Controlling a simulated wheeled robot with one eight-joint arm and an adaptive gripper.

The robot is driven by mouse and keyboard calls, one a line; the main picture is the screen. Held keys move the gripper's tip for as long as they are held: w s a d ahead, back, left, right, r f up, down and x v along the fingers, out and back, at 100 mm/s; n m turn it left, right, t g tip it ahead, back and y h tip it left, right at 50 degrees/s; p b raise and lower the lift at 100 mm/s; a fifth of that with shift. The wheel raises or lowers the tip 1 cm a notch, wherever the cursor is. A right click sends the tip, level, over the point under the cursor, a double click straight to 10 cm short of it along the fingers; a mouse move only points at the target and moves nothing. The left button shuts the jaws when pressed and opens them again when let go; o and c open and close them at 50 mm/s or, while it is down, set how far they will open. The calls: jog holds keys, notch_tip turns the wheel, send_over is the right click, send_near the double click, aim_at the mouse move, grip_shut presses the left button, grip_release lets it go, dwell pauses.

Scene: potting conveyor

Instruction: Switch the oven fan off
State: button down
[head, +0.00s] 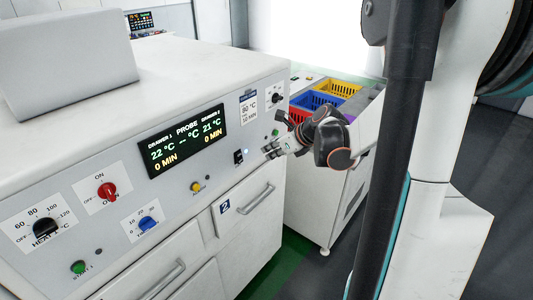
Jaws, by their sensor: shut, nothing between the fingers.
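The white oven cabinet (245,95) has a sloping control panel facing me. A small dark rocker switch (239,157) sits on the panel's right part, below and right of the display. A red rotary knob (107,190) marked ON and OFF sits on the left part. No fan label is legible on either, so I cannot tell which one is the fan's. My gripper (268,152) is shut and empty, just right of the rocker switch and close to the panel front. I cannot tell whether its tips touch the panel.
The lit display (184,142) reads 22 °C and 21 °C, both 0 MIN. Blue (147,222), yellow (196,187) and black (46,229) knobs and a green button (78,267) are nearby. Drawer handles (257,199) jut out below. Coloured crates (316,100) stand on the right.

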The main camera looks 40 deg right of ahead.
aim_at(239, 157)
dwell(0.3)
jog(key=b, duration=0.1)
jog(key=f+g+b, duration=0.1)
jog(key=b, duration=0.1)
jog(key=shift+s+d+f, duration=0.1)
jog(key=shift+s, duration=0.25)
jog(key=w+r+b+x, duration=0.1)
jog(key=w+b+x, duration=0.1)
jog(key=x, duration=1.1)
jog(key=shift+r+b, duration=0.3)
jog(key=shift+b, duration=0.35)
